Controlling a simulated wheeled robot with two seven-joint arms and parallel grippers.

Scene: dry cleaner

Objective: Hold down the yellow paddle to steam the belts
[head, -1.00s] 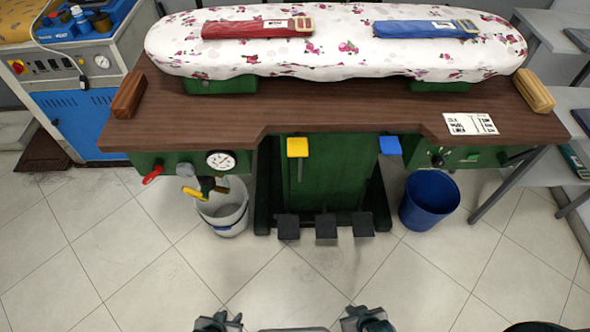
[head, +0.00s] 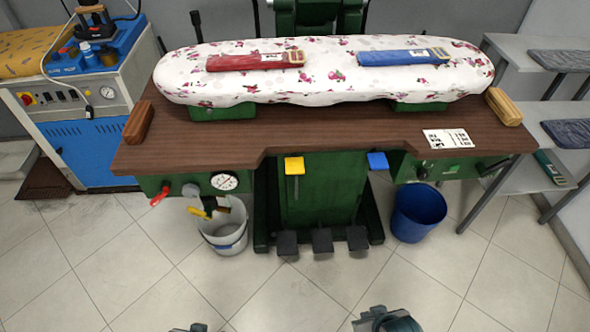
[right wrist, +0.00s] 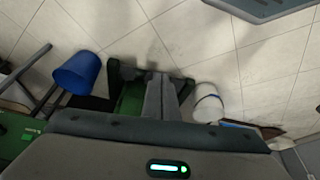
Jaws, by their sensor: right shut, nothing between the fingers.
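The yellow paddle (head: 294,165) hangs under the front edge of the brown ironing table (head: 225,137), left of a blue paddle (head: 377,161). A red belt (head: 245,62) and a blue belt (head: 395,58) lie on the floral padded board (head: 325,84). My right gripper (head: 383,318) is low at the bottom edge, well in front of and apart from the paddle. In the right wrist view its fingers (right wrist: 159,92) are together and empty. Only a bit of my left gripper (head: 190,328) shows at the bottom edge; its fingers are cut off.
Several black pedals (head: 322,240) stand on the floor below the table. A white bucket (head: 229,240) and a blue bin (head: 419,213) flank the green base. Grey shelves (head: 520,140) stand at right, a blue machine (head: 90,130) at left. The tiled floor before me is clear.

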